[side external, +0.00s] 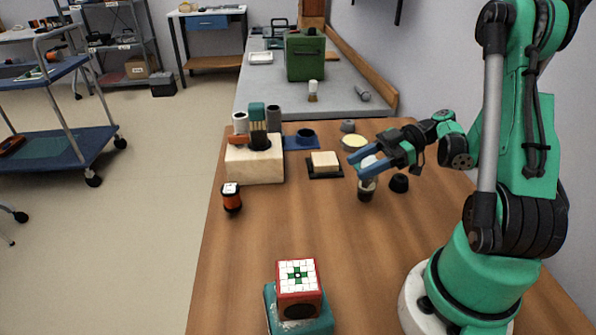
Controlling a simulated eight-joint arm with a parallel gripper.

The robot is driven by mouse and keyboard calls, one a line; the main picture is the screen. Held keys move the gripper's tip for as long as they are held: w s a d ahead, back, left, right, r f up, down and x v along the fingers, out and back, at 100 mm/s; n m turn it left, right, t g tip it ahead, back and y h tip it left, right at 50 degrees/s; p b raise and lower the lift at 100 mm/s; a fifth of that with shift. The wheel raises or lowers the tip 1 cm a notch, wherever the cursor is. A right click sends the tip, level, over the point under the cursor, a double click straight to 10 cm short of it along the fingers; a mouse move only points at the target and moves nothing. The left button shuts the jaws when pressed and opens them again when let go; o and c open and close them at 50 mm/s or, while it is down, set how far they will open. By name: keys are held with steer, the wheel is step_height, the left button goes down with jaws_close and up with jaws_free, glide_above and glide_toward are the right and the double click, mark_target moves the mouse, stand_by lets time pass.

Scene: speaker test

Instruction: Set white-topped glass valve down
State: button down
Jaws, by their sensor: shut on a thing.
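The white-topped glass valve (366,184) is at the right of the wooden table (310,225), upright, with a pale top and a dark lower part. My gripper (366,166) reaches in from the right, and its blue fingers are shut on the valve near its top. The fingers hide part of the valve. I cannot tell whether the valve's base touches the table.
A black knob-like piece (399,183) stands close to the valve's right. A block on a dark base (325,163) and a yellow disc (354,142) lie behind. The table's middle is clear.

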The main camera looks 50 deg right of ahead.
steer(key=shift+c, duration=1.2)
jaws_free()
steer(key=shift+r, duration=0.15)
step_height(320, 180, up, 20)
